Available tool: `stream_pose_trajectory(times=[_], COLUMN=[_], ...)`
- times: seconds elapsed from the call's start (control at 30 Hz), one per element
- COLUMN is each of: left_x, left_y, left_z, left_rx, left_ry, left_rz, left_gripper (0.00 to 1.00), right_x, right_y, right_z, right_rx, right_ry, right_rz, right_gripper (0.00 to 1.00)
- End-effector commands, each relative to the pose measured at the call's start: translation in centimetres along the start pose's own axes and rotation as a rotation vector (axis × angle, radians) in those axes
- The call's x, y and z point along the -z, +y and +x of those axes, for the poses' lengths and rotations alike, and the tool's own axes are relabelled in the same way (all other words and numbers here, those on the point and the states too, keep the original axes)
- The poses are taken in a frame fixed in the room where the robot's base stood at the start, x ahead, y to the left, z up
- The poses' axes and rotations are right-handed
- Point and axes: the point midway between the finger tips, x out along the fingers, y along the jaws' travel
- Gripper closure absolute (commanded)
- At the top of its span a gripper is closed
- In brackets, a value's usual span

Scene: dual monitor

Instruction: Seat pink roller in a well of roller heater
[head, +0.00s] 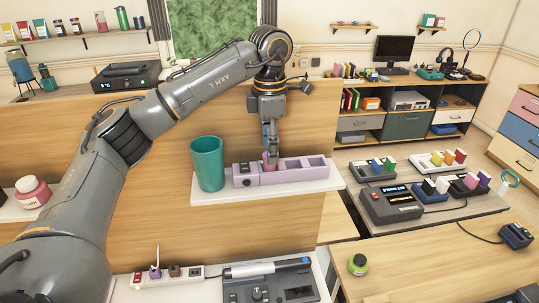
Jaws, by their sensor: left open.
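The roller heater (305,172) is a long lilac box with a row of wells, lying on a white ledge at the middle of the head view. What looks like the pink roller (270,158) stands upright at a well left of the heater's middle, its lower part hidden by the heater's front wall. My left gripper (269,148) points straight down at the roller's top, its fingers open. The fingers partly cover the roller, and I cannot tell whether they touch it. The wells to the right look empty. My right gripper is not in view.
A teal cup (207,164) stands on the same ledge, just left of the heater. A wooden panel (130,215) rises around the ledge. A dark grey device (392,203) and several small colored blocks occupy the table at right.

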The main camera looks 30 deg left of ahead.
Motion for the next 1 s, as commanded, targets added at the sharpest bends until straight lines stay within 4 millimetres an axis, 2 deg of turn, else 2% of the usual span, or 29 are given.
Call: stream_pose_trajectory(times=[0.03,0.2,0.4,0.6,1.0], left_x=[-0.1,-0.1,0.0,0.0,0.0], left_y=[0.1,0.1,0.1,0.1,0.1], left_z=[-1.4,-5.1,-7.7,-8.7,-8.7], left_rx=[-0.003,-0.004,-0.001,0.000,0.001], left_ry=[-0.003,-0.002,0.001,0.001,0.001], left_rz=[0.000,-0.001,0.000,0.000,0.000], left_gripper=[0.43,0.43,0.43,0.43,0.43], right_x=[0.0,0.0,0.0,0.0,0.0], right_y=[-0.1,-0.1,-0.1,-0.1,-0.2], right_z=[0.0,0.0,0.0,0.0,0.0], right_rx=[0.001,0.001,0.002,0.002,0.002], right_ry=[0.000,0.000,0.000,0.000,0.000], right_rz=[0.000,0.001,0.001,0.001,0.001], right_gripper=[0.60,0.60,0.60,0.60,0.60])
